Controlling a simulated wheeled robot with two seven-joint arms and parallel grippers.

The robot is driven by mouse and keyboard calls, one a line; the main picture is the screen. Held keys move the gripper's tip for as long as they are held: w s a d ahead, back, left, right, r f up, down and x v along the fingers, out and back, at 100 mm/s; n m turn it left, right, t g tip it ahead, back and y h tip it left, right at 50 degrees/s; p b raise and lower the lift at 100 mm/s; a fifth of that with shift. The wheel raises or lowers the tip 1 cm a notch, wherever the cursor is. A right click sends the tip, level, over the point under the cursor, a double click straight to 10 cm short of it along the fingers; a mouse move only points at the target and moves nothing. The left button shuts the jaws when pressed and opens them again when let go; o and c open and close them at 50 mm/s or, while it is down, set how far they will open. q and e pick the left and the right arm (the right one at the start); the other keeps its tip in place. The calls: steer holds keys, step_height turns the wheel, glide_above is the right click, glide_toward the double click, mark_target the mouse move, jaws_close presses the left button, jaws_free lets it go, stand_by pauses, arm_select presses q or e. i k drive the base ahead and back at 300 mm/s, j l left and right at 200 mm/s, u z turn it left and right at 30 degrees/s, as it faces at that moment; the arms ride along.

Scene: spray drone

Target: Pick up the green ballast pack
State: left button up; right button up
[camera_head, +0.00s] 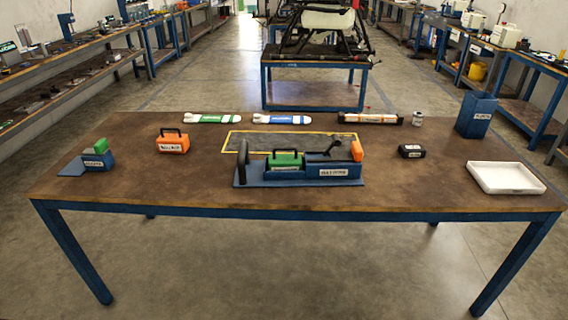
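A green pack with a dark handle on top (285,158) sits in a long blue fixture (262,179) at the middle of the table. Its label is too small to read. I cannot tell from the labels which green item is the ballast pack. An orange pack with a dark handle (172,142) stands alone between the two. Neither of my grippers shows in the head view.
The table (400,190) also holds a yellow-bordered dark mat (235,137), a black labelled block (411,151), a white tray (505,177) and a blue bin (476,116). Several long parts and a small jar (417,118) lie along the back edge.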

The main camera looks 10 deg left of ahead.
mark_target(277, 162)
steer(key=i+l+u, duration=0.1)
steer(key=i, duration=0.4)
steer(key=i+l, duration=0.25)
steer(key=i, duration=0.2)
steer(key=i+l+u, duration=0.15)
steer(key=i, duration=0.35)
